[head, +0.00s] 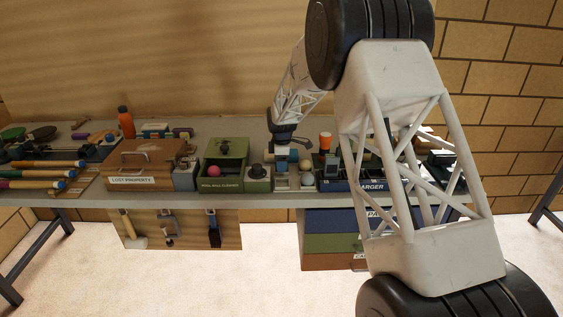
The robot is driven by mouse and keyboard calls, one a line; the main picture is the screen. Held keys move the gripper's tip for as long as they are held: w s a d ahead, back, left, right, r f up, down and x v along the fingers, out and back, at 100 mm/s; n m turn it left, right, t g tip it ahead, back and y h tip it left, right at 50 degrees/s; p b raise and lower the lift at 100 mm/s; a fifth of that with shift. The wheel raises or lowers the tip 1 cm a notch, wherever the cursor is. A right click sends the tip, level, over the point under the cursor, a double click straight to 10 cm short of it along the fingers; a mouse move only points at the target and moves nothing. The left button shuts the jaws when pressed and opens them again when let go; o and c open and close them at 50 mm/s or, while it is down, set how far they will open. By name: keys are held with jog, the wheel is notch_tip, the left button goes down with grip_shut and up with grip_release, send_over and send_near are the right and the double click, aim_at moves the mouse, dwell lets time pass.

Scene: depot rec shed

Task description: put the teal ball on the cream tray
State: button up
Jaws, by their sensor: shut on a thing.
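My gripper (283,153) points down over the middle of the table, just above the front edge. It is shut on a small teal thing between its fingers, which I take to be the teal ball; the fingers hide most of it. Directly below is a small pale tray (294,188), which looks like the cream tray, with a cream ball (307,179) at its right. The gap between the held thing and the tray is too small to judge.
A green box (222,185) with a pink ball stands left, beside a dark-knobbed green block (258,180). A brown lost property case (145,165) is further left. A yellowish ball (305,165), an orange-topped item (325,141) and a blue charger box (350,185) are right.

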jog(key=o, duration=1)
notch_tip(320, 180, up, 13)
dwell(0.3)
dwell(0.7)
